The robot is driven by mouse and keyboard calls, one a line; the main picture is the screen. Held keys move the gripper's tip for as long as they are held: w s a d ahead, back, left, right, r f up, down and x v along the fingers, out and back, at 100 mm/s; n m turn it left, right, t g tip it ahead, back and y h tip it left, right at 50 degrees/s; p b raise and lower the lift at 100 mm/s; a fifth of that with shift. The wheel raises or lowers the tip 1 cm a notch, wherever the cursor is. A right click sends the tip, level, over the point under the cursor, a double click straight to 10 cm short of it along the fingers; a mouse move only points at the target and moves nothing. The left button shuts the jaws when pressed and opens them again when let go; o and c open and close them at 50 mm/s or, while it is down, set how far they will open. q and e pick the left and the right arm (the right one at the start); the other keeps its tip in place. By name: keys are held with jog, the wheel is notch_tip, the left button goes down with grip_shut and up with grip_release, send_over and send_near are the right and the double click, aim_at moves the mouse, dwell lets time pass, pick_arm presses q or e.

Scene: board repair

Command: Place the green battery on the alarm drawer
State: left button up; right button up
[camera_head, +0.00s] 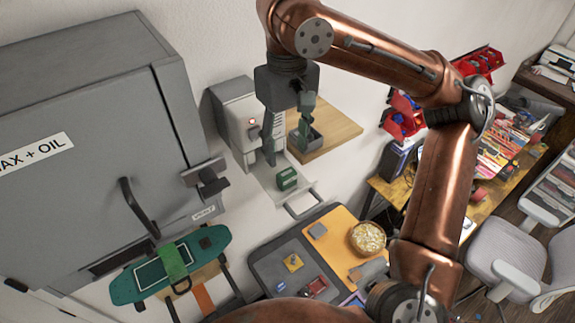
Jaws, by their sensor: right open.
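The green battery (287,179) is a small dark green block with a pale mark on its side. It rests on the light alarm drawer (266,184), which sticks out from the bottom of the grey-white alarm box (236,112) on the wall. My right gripper (287,150) points down just above the battery. Its fingers are apart, with nothing seen between them. The right gripper and its wrist hide part of the alarm box front. My left gripper is not in view.
A large grey cabinet (80,130) stands at left, with a green skateboard (170,264) below it. A wooden shelf (325,130) is right behind the gripper. Below right is a work surface (272,264) with a bowl (367,238) and small parts.

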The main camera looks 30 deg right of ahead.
jog(key=shift+r+p, duration=0.45)
jog(key=shift+r, duration=1.15)
